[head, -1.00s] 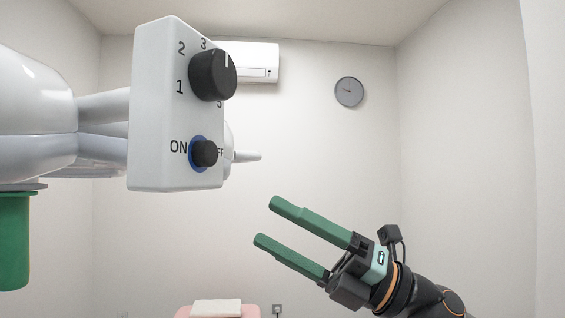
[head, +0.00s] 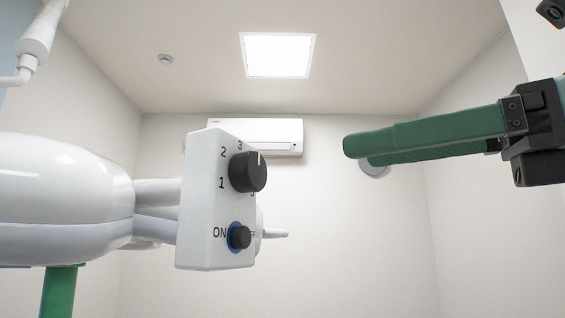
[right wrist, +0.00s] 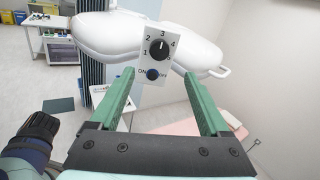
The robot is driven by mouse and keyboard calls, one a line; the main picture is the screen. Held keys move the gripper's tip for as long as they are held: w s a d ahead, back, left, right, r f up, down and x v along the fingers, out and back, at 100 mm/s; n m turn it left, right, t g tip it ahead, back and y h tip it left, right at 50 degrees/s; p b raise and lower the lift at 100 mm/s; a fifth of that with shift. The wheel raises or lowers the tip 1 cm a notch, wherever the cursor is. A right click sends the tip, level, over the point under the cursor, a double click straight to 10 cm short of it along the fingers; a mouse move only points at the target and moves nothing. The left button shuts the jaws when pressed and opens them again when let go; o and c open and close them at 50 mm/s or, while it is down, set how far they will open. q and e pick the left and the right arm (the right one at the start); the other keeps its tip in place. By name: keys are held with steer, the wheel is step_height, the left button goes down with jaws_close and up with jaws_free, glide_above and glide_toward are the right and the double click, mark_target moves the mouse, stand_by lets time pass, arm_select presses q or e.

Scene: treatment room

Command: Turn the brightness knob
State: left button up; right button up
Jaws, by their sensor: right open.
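The brightness knob (head: 248,171) is a black dial with a white mark, on the white control box (head: 198,240) of a lamp head. The mark points up, near the 3, and in the right wrist view the knob (right wrist: 160,49) shows numbers around it. Below it is a smaller black ON/OFF knob (head: 240,237) with a blue ring. My right gripper (head: 354,146) has green fingers, seen edge-on, right of the knob and apart from it. In the right wrist view the fingers are open and empty, with the box between and beyond their tips.
The white lamp body (head: 60,200) fills the left of the head view, with a green part (head: 60,290) below. An air conditioner (head: 285,140) hangs on the back wall. In the right wrist view a pink-edged couch (right wrist: 225,122) lies below. Air between box and gripper is clear.

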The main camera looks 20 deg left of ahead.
mark_target(258, 171)
steer(key=p+x, duration=0.2)
steer(key=x, duration=0.9)
steer(key=shift+c, duration=0.2)
jaws_close()
steer(key=shift+f, duration=0.1)
